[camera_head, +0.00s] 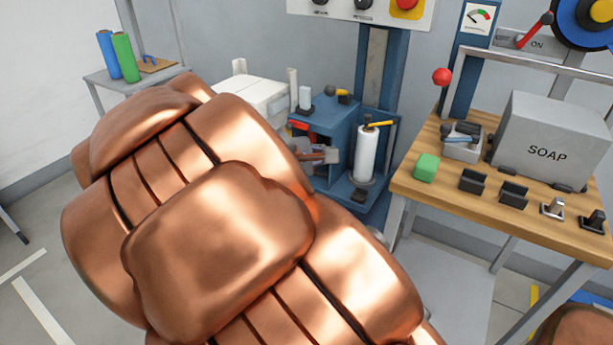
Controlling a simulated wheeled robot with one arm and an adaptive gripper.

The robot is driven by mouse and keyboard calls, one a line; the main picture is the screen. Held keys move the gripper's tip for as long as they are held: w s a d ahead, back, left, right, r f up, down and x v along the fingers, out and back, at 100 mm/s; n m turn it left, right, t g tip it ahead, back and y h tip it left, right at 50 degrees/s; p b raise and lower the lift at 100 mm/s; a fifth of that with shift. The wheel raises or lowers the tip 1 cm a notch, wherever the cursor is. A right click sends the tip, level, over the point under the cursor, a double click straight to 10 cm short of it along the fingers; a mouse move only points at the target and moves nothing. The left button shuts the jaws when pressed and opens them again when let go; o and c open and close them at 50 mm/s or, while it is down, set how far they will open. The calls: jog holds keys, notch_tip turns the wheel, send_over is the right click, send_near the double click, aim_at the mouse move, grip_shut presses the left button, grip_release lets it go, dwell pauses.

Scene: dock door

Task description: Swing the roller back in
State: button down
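The white upright roller (366,154) stands on a blue base at the right side of the blue cabinet (337,122). A yellow handle (379,124) sticks out to the right from its top. I cannot tell how far the roller is swung out. My large copper arm fills the left and middle of the view and hides the cabinet's lower left. Small grey and brown parts show beside the cabinet's open front, left of the roller and apart from it. I cannot tell whether they belong to my gripper, and its fingers cannot be made out.
A wooden bench (450,187) at the right bears a grey SOAP box (550,140), a green block (426,168) and several small fixtures. A red ball knob (442,76) stands out near its back left. Blue and green rolls (122,58) stand on a side table.

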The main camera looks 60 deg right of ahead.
jog(key=w+d+f+n+t+h+b, duration=0.1)
jog(key=w+d+f+n+t+b, duration=0.3)
jog(key=w+f+n+b, duration=0.4)
jog(key=w+d+f+n+t+h+b, duration=0.1)
jog(key=w+d+f+n+t+b, duration=0.3)
jog(key=f, duration=0.9)
jog(key=w+d+n+b, duration=0.2)
jog(key=w+n+b, duration=0.2)
jog(key=n+b, duration=0.2)
jog(key=shift+f+h+b, duration=0.3)
jog(key=shift+b, duration=0.2)
jog(key=shift+w+d+r+p, duration=0.1)
jog(key=shift+d+p, duration=0.05)
jog(key=shift+p, duration=0.25)
jog(key=p, duration=0.2)
jog(key=d+p, duration=0.1)
jog(key=p, duration=0.1)
jog(key=shift+w, duration=0.25)
jog(key=d+p, duration=0.1)
jog(key=p, duration=0.3)
